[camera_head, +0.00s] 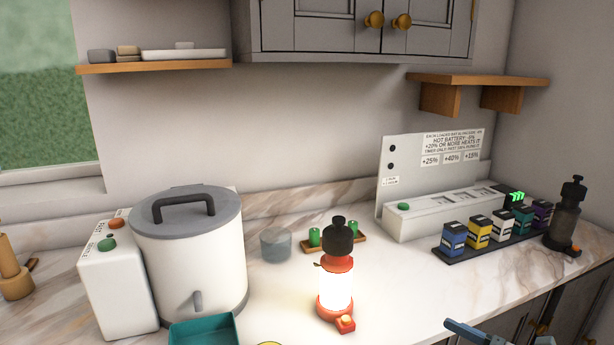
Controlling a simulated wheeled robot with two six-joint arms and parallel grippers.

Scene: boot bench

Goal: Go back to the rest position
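A grey-blue part of my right gripper (478,333) shows at the bottom edge, right of the middle, in front of the counter's front edge. Most of it is cut off by the frame, so I cannot tell whether it is open or shut. I see nothing held in the part that shows. My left gripper is not in view. A lit red lantern (335,287) with a black top stands upright on the counter, apart from the visible gripper part.
The marble counter (420,285) is clear right of the lantern. A white pot (191,255) with grey lid, a white box (115,280) and a teal tray (205,331) stand left. A charger (440,215), several coloured batteries (478,232) and a dark lantern (564,218) stand right.

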